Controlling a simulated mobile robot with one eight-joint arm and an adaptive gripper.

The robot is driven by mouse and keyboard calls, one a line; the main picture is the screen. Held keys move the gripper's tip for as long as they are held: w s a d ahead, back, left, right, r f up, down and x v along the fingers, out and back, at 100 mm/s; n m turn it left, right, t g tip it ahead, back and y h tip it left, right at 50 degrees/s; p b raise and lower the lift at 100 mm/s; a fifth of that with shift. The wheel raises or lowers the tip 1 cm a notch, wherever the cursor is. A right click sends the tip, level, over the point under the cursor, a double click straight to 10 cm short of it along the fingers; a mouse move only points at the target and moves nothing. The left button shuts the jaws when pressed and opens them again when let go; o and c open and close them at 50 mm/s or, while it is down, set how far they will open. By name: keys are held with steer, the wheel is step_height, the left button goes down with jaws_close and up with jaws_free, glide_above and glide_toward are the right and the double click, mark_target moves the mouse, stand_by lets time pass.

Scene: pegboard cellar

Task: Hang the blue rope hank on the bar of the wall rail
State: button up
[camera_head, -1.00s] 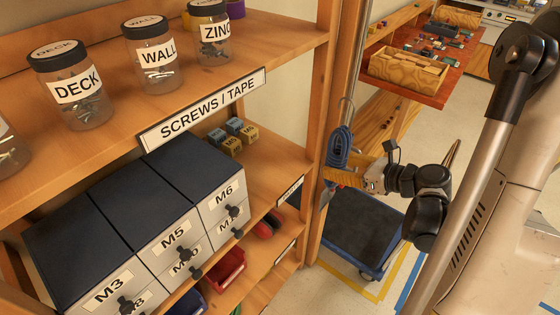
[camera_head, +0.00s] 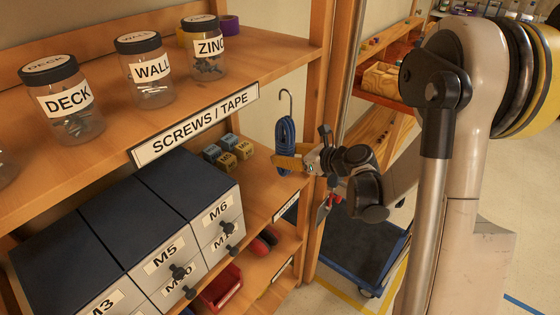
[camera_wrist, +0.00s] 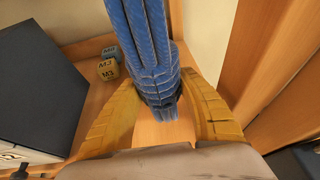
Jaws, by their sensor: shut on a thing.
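The blue rope hank (camera_head: 286,146) hangs upright in my gripper (camera_head: 289,163), with a thin metal hook (camera_head: 286,97) rising from its top. The hank is in front of the opening between the upper shelf and the shelf below. In the wrist view the blue rope hank (camera_wrist: 146,45) stands between the two yellow-orange fingers of my gripper (camera_wrist: 160,95), which are shut on its lower part. The hook is out of the wrist view. I cannot make out the wall rail or its bar in either view.
A shelf unit holds labelled jars (camera_head: 145,68) above a SCREWS / TAPE label (camera_head: 195,123). Dark-topped drawer boxes (camera_head: 165,205) and small labelled blocks (camera_head: 228,152) sit below. A wooden post (camera_head: 325,130) stands just right of the hank. A blue cart (camera_head: 365,245) is on the floor.

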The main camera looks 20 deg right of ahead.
steer(key=shift+w+a, duration=0.45)
steer(key=shift+w, duration=0.15)
steer(key=f, duration=0.1)
steer(key=f+b, duration=0.2)
steer(key=shift+w+a, duration=0.1)
steer(key=shift+w, duration=0.15)
steer(key=shift+f, duration=0.1)
steer(key=shift+f+b, duration=0.15)
steer(key=shift+b, duration=0.15)
steer(key=o, duration=1.3)
steer(key=shift+s, duration=0.1)
